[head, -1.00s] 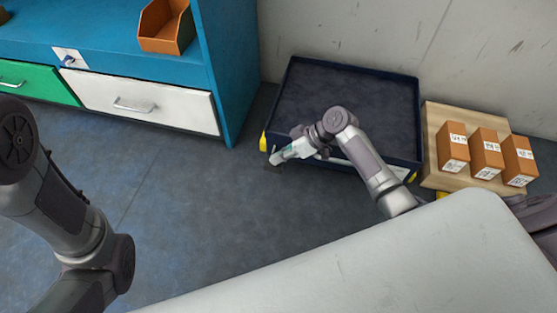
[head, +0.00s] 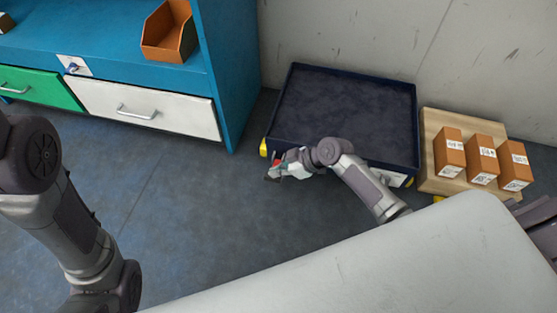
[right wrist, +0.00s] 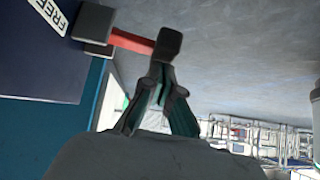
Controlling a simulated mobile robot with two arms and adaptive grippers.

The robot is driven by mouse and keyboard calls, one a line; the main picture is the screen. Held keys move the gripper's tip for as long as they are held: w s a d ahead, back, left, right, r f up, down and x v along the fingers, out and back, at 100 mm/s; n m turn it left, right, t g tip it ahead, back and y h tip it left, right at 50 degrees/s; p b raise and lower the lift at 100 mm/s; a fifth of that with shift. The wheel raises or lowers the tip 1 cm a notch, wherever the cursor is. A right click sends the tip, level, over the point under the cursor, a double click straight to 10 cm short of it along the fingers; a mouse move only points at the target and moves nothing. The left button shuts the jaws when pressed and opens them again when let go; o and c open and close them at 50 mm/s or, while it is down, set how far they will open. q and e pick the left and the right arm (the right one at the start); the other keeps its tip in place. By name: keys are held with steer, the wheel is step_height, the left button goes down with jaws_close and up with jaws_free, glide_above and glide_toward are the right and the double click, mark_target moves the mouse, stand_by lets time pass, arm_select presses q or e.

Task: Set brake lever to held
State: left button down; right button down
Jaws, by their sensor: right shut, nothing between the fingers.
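The brake lever (right wrist: 132,42) is a short red bar running from a dark grey block (right wrist: 93,27) in the right wrist view. A white label reading "FREE" (right wrist: 47,13) is above left of it. In the head view a bit of red lever (head: 278,159) shows at the front left corner of the dark blue cart (head: 400,166). My right gripper (head: 272,174) is there, its fingers shut and empty. In the right wrist view the gripper's tips (right wrist: 166,48) are at the red bar's right end and overlap it; I cannot tell whether they touch. My left gripper is out of view.
A wooden pallet (head: 430,185) with three orange-brown boxes (head: 482,160) is right of the cart. A blue bench with a white drawer (head: 150,110) and an orange bin (head: 168,30) is at the upper left. The floor (head: 200,215) between is clear.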

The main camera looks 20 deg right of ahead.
mark_target(275, 182)
steer(key=f, duration=0.1)
steer(key=n+t+h, duration=0.1)
steer(key=s+f+t, duration=0.1)
steer(key=shift+a+f+n, duration=0.3)
steer(key=shift+f, duration=0.4)
steer(key=shift+s+f, duration=0.1)
